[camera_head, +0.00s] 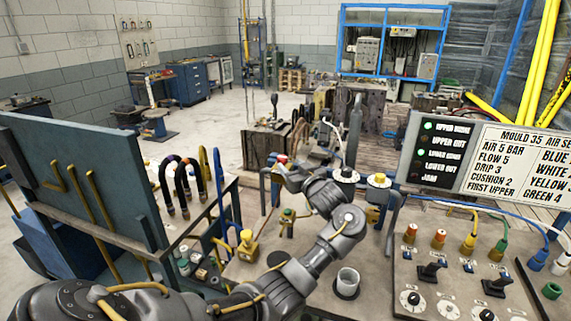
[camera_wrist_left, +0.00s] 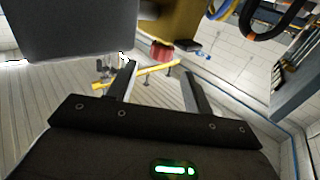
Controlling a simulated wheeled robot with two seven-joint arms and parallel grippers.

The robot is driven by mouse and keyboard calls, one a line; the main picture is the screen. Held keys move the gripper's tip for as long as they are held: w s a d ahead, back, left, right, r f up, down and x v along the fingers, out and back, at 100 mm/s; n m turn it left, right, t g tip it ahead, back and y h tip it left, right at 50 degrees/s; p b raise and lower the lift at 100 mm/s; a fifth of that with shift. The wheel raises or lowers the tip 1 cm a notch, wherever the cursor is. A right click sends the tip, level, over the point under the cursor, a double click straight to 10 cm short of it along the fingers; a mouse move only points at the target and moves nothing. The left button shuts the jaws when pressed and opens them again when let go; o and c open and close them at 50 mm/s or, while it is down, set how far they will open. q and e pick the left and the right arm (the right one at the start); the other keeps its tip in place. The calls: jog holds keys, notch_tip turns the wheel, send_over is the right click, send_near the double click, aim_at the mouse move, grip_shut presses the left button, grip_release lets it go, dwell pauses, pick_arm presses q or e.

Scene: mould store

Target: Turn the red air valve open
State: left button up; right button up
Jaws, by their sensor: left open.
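A small red valve knob (camera_head: 282,158) shows in the head view just beyond the end of my left arm, near the back edge of the bench. In the left wrist view, a ribbed red knob (camera_wrist_left: 162,50) sits against a yellow body (camera_wrist_left: 168,22). My left gripper (camera_wrist_left: 158,78) is open, with its two fingers apart and nothing between them. The knob lies past the fingertips, roughly in line with the gap, and does not touch them. In the head view my left gripper (camera_head: 280,173) is small and partly hidden by its wrist. My right gripper is not in view.
A control panel (camera_head: 455,270) with knobs, black levers and coloured plugs stands at the right, under a sign board (camera_head: 490,155). A yellow-topped post (camera_head: 378,181) and a blue upright board (camera_head: 85,180) flank the arm.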

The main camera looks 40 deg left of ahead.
pick_arm(q)
jog(key=v, duration=0.3)
jog(key=shift+s+d, duration=0.15)
jog(key=shift+d, duration=0.05)
dwell(0.4)
